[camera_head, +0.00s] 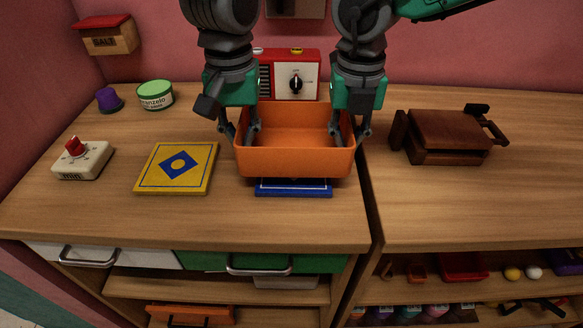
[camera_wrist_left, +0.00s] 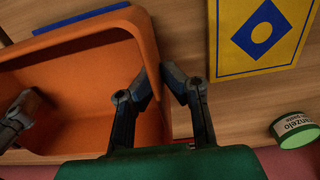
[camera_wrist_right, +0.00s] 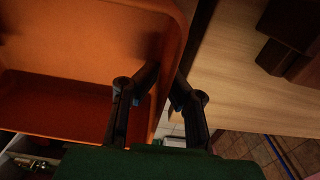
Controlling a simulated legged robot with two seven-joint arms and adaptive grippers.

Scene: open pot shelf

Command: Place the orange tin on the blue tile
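The orange tin (camera_head: 295,163) is an open, rectangular tray, roughly level, over the blue tile (camera_head: 293,190). Only the tile's front strip shows below the tin in the head view; the tin hides the rest. I cannot tell whether the tin touches the tile. My left gripper (camera_head: 240,138) is shut on the tin's left wall, one finger inside and one outside, as the left wrist view (camera_wrist_left: 160,82) shows. My right gripper (camera_head: 350,138) is shut the same way on the right wall, seen in the right wrist view (camera_wrist_right: 166,85).
A yellow tile (camera_head: 150,178) with a blue diamond lies left of the tin. A timer (camera_head: 82,160), a green can (camera_head: 155,96) and a purple knob-like object (camera_head: 109,100) are further left. A red-and-white radio-like box (camera_head: 297,76) stands behind. A brown wooden object (camera_head: 448,135) is right.

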